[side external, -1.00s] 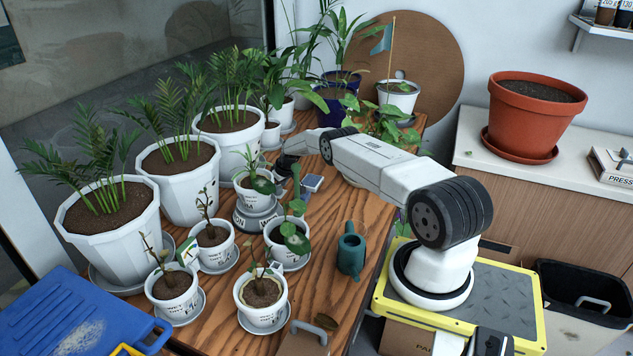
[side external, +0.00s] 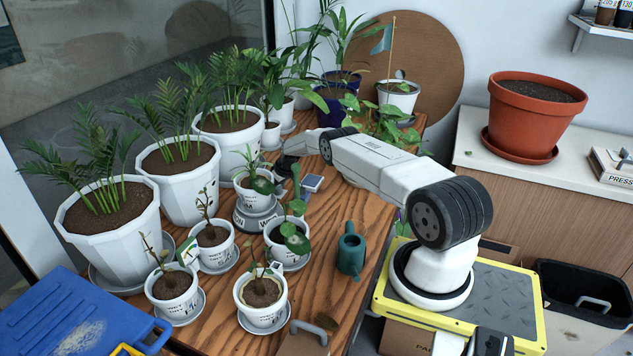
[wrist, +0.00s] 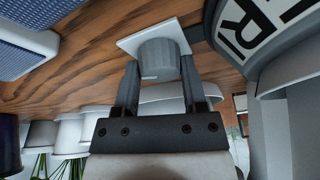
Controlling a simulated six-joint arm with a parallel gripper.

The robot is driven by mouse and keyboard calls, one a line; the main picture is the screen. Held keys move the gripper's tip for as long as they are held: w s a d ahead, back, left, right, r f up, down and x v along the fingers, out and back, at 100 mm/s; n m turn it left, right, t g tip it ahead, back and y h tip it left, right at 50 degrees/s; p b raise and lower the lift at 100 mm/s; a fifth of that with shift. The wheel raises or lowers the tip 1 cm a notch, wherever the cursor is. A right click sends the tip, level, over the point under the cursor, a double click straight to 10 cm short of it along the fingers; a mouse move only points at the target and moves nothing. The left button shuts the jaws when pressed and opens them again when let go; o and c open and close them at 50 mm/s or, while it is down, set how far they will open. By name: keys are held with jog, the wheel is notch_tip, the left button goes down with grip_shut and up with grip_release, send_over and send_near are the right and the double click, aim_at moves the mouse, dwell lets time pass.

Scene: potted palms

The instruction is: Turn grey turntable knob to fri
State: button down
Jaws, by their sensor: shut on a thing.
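The grey knob (wrist: 160,58) stands on a pale square plate (wrist: 125,45) in the wrist view. My gripper (wrist: 159,74) is shut on the knob, one finger on each side. In the side view my gripper (side external: 284,167) is low over the table behind the white potted plant (side external: 253,200), and the knob is hidden. That pot stands on the grey turntable (side external: 246,222). The turntable's lettered rim (wrist: 262,22) shows in the wrist view at the upper right, with large letters including "RI". The full word is cut off.
Several small potted plants on saucers crowd the table in front, with larger white palm pots (side external: 110,230) to the left. A blue device (side external: 312,183) lies just right of my gripper. A green watering can (side external: 351,252) stands nearer the front right edge.

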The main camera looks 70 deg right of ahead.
jog(key=shift+m, duration=0.3)
jog(key=shift+a+m+g+h, duration=0.1)
jog(key=shift+m+g+h, duration=0.3)
jog(key=shift+m, duration=0.8)
jog(key=shift+m+g+h, duration=0.1)
jog(key=shift+m+h, duration=0.5)
jog(key=shift+m, duration=0.9)
jog(key=shift+c, duration=0.7)
grip_release()
jog(key=shift+r, duration=0.2)
jog(key=v, duration=0.7)
jog(key=shift+r, duration=0.15)
jog(key=shift+s+a, duration=0.1)
